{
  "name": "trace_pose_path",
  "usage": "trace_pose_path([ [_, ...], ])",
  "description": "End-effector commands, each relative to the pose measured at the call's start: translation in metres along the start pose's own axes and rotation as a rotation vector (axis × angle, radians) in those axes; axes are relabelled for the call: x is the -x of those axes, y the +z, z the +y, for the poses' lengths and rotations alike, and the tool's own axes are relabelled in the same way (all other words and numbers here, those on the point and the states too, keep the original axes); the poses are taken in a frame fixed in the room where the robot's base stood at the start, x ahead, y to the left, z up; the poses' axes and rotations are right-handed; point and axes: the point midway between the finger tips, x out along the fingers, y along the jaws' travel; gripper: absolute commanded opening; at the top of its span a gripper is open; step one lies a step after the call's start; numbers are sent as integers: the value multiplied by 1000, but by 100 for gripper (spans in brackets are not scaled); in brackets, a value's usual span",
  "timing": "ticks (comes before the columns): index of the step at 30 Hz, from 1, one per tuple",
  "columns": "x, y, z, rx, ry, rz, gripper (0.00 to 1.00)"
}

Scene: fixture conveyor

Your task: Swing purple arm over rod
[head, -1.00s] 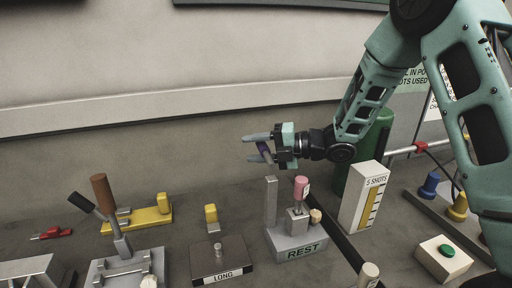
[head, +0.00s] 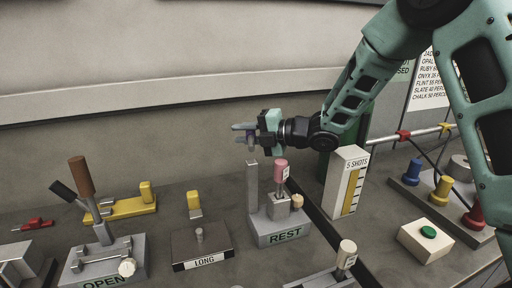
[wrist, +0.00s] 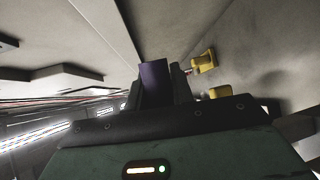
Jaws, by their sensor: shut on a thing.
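My gripper (head: 243,133) is shut on a small purple piece (head: 250,142), likely the purple arm, mostly hidden by the fingers. In the wrist view the dark purple piece (wrist: 155,84) stands between the fingers. In the head view the gripper appears just above the top of a grey upright post (head: 252,188) on the base marked REST (head: 284,236); I cannot tell whether they touch. A short grey pin (head: 199,235) stands on the block marked LONG (head: 205,262). I cannot tell which upright is the rod.
A pink-topped lever (head: 281,171) stands beside the post. A white 5 SHOTS box (head: 344,182) is to the right. A brown-handled lever (head: 81,176) and yellow brackets (head: 128,205) are to the left. A green-button box (head: 430,238) is at front right.

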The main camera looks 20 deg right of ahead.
Motion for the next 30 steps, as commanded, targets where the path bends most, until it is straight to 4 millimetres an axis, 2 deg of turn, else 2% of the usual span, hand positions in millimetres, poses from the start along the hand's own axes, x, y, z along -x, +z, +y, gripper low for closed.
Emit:
trace_pose_path([
  [1,-3,0,-7,-1,1,-30,0],
  [15,21,10,-11,-59,-22,-332,0],
  [30,34,14,-8,-83,-35,-457,0],
])
